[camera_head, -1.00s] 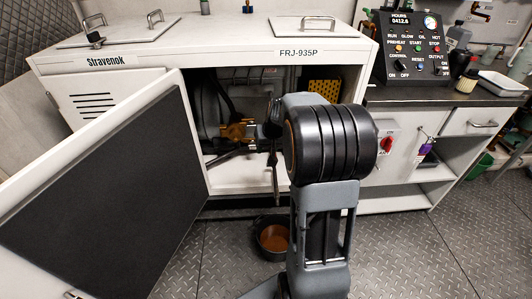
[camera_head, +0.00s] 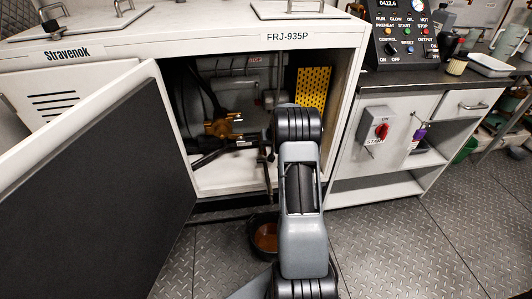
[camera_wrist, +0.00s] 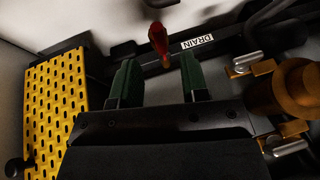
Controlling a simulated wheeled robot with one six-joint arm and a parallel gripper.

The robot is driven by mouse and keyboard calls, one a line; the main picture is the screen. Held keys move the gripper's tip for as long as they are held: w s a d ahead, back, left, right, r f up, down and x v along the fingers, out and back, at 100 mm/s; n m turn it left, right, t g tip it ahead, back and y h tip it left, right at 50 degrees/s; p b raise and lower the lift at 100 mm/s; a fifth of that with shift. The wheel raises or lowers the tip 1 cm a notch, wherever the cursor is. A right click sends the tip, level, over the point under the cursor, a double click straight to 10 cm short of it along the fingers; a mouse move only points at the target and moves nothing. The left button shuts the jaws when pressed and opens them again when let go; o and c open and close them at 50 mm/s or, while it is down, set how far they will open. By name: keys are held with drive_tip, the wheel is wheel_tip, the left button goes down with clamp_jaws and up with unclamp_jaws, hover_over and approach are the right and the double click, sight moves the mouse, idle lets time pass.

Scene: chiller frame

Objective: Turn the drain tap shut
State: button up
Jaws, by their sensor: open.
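The drain tap's red handle (camera_wrist: 158,40) shows at the upper middle of the wrist view, beside a white label reading DRAIN (camera_wrist: 197,42) on a dark bar. My gripper (camera_wrist: 160,74) is open, with its two green-padded fingers apart. In the picture the red handle stands in line with the gap between them, seemingly just beyond the tips. No contact shows. In the head view my arm reaches into the open cabinet (camera_head: 343,110) and hides the tap and most of the gripper.
A brass fitting (camera_wrist: 297,88) with metal levers lies right of my gripper, and a yellow perforated plate (camera_wrist: 55,105) left. The open door (camera_head: 90,190) stands at the left. A pan of brown liquid (camera_head: 265,237) is on the floor below.

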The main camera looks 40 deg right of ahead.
sight(265, 152)
drive_tip(key=shift+b+x, duration=0.45)
drive_tip(key=shift+x, duration=1.95)
drive_tip(key=shift+c, duration=0.5)
clamp_jaws()
